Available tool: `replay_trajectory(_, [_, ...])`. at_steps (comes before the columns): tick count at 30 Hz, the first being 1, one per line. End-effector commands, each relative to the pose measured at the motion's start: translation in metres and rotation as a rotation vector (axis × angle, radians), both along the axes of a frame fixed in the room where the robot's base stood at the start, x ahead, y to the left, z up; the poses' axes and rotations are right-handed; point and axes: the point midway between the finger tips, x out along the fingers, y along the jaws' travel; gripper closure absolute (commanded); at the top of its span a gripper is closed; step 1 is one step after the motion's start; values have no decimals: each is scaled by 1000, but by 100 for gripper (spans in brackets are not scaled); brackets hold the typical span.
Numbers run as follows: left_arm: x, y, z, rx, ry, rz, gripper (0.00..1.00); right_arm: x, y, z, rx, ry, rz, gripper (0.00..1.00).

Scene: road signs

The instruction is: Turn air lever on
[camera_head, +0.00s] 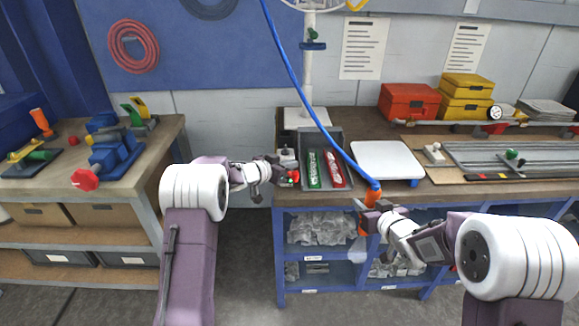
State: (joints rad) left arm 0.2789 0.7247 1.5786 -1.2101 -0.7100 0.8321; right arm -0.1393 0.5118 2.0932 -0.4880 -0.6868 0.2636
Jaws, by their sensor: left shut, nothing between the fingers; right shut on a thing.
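My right gripper (368,210) is shut on an orange air tool (373,197) at the end of a blue hose (318,115), in front of the blue workbench. My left gripper (284,177) is shut and empty at the bench's left front corner. It is beside a small red and green part (294,176), which it partly covers; I cannot tell whether they touch. No part is clearly identifiable as the air lever. A green and blue fitting (312,42) sits high on the white pole, far above both grippers.
A dark tray (337,140) with a green and a red packet lies on the workbench (470,188), next to a white plate (387,160). Red and yellow boxes (409,101) stand behind. A wooden bench (150,160) with a blue vise is at left. Floor shows between the benches.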

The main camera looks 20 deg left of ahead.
Motion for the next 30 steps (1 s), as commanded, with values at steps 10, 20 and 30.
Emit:
replay_trajectory(10, [-5,19,43,1,-4,5,100,0,0,0,0,-1,0,100])
replay_trajectory(20, [-21,65,60,1,-2,2,100,0,0,0,0,-1,0,100])
replay_trajectory(30, [-22,69,61,0,-1,0,100,0,0,0,0,-1,0,100])
